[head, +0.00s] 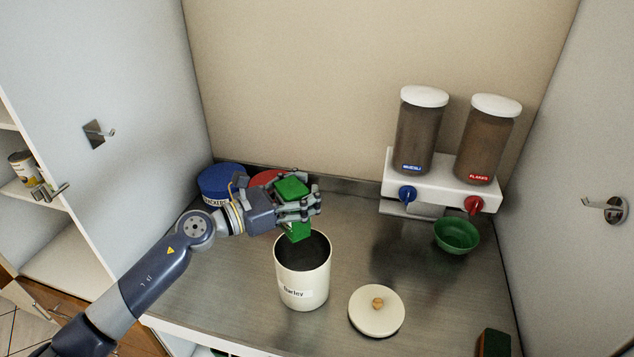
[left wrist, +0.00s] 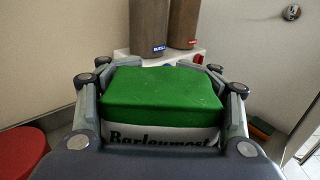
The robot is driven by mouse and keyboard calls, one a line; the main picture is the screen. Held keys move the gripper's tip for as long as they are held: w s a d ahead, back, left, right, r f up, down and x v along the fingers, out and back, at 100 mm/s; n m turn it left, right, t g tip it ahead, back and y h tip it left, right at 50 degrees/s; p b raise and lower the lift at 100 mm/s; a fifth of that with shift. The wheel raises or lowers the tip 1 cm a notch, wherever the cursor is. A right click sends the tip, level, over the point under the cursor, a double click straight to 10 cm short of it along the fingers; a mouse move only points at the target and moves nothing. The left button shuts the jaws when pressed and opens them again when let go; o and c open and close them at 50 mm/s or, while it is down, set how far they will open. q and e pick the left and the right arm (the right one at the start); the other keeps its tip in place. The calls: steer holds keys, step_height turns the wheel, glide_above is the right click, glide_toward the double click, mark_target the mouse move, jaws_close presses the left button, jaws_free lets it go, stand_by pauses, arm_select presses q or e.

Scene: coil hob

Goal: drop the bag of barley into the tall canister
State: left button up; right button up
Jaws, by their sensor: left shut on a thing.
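A green bag of barley (head: 292,188) is held in my left gripper (head: 310,205), which is shut on it. In the left wrist view the bag (left wrist: 162,97) sits between the fingers, with a white lower band lettered "Barleymost". The tall canister (head: 303,281) is cream, labelled "Barley", and stands open on the counter. The bag's lower end is at the canister's back rim in the head view, seemingly above the opening; the exact height is hard to tell. The canister's lid (head: 376,311) with a wooden knob lies on the counter to the right. My right gripper does not show.
A white dispenser (head: 437,185) with two hoppers stands at the back right, a green bowl (head: 457,236) in front of it. A blue tin (head: 222,180) and a red lid (head: 266,177) are behind my left gripper. A sponge (head: 494,343) lies front right.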

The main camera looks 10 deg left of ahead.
arm_select(q)
steer(key=f+b, duration=0.4)
steer(key=f, duration=0.1)
steer(key=shift+s+f+b, duration=0.2)
steer(key=shift+s+b, duration=0.1)
steer(key=shift+b, duration=0.05)
steer(key=o, duration=1.9)
steer(key=shift+d, duration=0.1)
steer(key=shift+f, duration=0.15)
steer(key=shift+s, duration=0.15)
steer(key=v, duration=1.2)
